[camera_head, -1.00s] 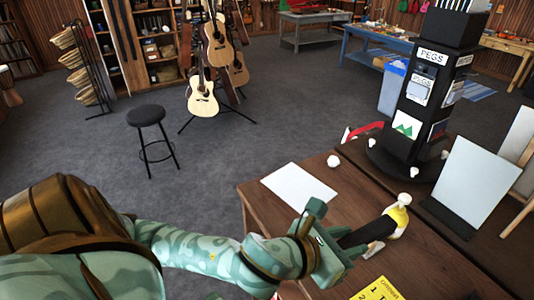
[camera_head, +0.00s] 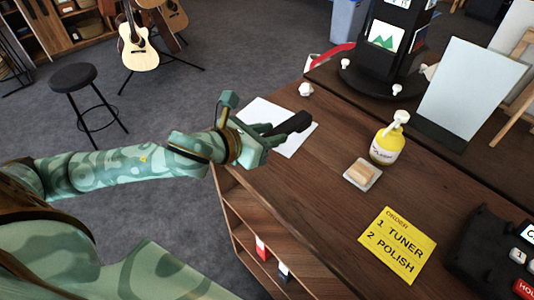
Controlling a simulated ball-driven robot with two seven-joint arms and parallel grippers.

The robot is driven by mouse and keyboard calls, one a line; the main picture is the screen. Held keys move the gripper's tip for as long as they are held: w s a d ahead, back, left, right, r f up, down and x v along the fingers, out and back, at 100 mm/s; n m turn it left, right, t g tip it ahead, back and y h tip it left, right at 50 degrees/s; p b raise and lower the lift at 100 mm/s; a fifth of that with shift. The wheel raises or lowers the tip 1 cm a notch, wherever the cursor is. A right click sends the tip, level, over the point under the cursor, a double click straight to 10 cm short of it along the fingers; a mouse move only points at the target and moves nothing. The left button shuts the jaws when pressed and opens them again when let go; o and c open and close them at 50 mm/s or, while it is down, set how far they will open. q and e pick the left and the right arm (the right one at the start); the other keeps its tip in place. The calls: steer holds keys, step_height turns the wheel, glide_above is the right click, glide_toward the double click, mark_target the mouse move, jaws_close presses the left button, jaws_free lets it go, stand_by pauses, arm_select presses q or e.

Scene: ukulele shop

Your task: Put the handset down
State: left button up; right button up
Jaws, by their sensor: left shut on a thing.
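My left gripper (camera_head: 268,138) is shut on a black handset (camera_head: 293,123). The handset is over the left part of the wooden counter (camera_head: 330,190), near a white sheet of paper (camera_head: 258,110). I cannot tell whether the handset touches the counter or paper. A black telephone base (camera_head: 487,252) with light keys and a red key sits at the right front, cut off by the picture edge. My right gripper is not in view.
A yellow pump bottle (camera_head: 387,146), a small dish (camera_head: 374,182) with a tan block (camera_head: 361,173) and a yellow order card (camera_head: 397,243) are on the counter. A white knob (camera_head: 306,89) and a pale panel (camera_head: 470,90) are behind.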

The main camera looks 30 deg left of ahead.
arm_select(q)
steer(key=shift+w+a+f, duration=0.4)
steer(key=shift+f, duration=0.25)
steer(key=shift+w+a+f, duration=0.15)
steer(key=shift+a+f, duration=0.05)
steer(key=shift+f, duration=0.1)
step_height(320, 180, down, 4)
steer(key=shift+w+a+r+b, duration=0.1)
steer(key=shift+r+b, duration=0.1)
steer(key=shift+b, duration=0.65)
steer(key=shift+r, duration=0.1)
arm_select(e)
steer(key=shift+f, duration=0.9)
arm_select(q)
steer(key=o, duration=1)
steer(key=shift+o, duration=0.2)
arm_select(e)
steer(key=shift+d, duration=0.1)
